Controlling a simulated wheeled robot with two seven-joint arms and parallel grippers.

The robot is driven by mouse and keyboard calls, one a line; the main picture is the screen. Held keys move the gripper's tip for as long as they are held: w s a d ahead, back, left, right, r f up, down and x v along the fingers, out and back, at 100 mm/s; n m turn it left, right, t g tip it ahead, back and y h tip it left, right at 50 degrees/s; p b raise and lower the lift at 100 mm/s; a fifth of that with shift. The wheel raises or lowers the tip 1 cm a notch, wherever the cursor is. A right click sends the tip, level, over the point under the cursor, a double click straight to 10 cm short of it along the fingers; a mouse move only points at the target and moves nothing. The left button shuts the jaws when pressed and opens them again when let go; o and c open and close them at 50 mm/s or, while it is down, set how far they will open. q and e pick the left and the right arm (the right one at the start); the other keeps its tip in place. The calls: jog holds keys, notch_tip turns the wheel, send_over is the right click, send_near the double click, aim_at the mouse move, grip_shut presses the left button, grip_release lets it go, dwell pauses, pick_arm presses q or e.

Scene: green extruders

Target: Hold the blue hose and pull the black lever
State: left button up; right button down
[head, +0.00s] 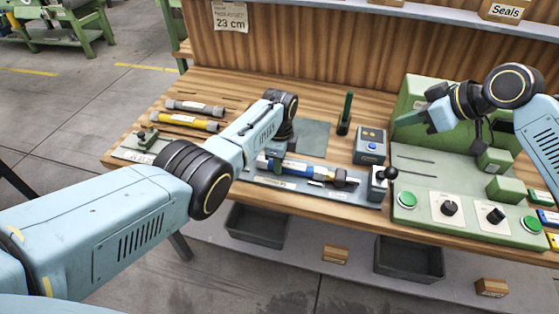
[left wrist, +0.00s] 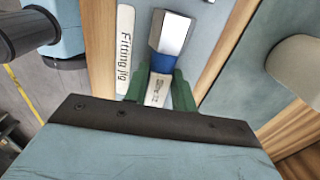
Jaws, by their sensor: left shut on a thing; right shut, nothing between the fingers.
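The blue hose (head: 299,167) lies along the grey fitting jig (head: 262,180) on the bench, with metal end fittings. My left gripper (head: 275,157) is at the hose's left part, its jaws partly hidden by my arm in the head view. In the left wrist view, the green fingers of my left gripper (left wrist: 160,88) are shut on the hose, beside its blue band and metal fitting (left wrist: 172,33). The black lever (head: 390,173) has a ball knob and stands at the jig's right end. My right gripper (head: 408,119) is shut and empty, above the green machine, apart from the lever.
The green machine (head: 440,205) with knobs and green buttons stands right of the lever. A box with buttons (head: 370,146) and a green upright post (head: 346,112) stand behind the jig. A grey hose (head: 194,107) and a yellow hose (head: 184,122) lie at the left.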

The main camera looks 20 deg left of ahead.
pick_arm(q)
jog(key=o, duration=1.1)
jog(key=shift+r, duration=0.15)
notch_tip(320, 180, up, 12)
